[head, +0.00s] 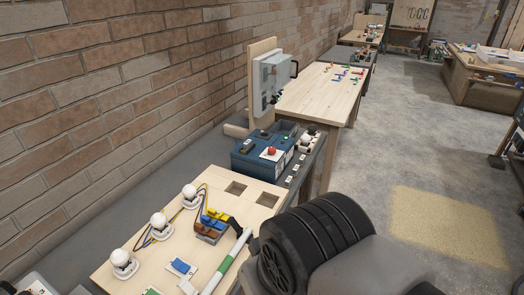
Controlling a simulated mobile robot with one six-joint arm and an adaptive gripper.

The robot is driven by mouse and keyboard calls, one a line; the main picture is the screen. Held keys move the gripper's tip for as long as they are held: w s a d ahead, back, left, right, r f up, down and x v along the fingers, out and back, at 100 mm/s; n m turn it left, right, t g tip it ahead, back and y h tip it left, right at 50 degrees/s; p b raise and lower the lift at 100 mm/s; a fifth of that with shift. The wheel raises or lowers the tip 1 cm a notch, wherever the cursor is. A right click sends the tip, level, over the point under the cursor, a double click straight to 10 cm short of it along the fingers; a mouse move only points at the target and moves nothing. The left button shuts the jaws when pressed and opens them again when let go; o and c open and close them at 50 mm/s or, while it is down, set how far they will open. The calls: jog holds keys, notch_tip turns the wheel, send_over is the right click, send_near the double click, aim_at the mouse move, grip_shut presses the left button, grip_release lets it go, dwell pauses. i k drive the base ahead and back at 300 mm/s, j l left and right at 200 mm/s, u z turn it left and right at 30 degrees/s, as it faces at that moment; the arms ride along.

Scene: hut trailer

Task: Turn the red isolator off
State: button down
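A small red knob (271,151) sits on a pale plate on the sloped face of a blue control box (244,163). It is the red item that looks most like the isolator. It is too small to tell which way it is turned. A small green spot (286,138) shows near it on the box. A grey cabinet (270,80) with a black handle on its side stands on a wooden upright behind the box. My gripper is not in view.
A wooden board (150,272) with white bulbs, wires and coloured blocks lies in front. Black ribbed wheel-like shapes (318,238) stand at the bench's right edge. A pale wooden table (318,98) with small coloured pieces is beyond. The floor (400,130) to the right is mostly clear.

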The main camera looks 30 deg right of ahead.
aim_at(272, 151)
jog(key=i+l, duration=0.25)
jog(key=l, duration=0.15)
jog(key=i+l, duration=0.25)
jog(key=l, duration=0.15)
jog(key=i+l, duration=0.25)
jog(key=l, duration=0.15)
jog(key=i+l, duration=0.25)
jog(key=l, duration=0.2)
jog(key=i+l, duration=0.25)
jog(key=l, duration=0.15)
jog(key=i+l, duration=0.25)
jog(key=l, duration=0.15)
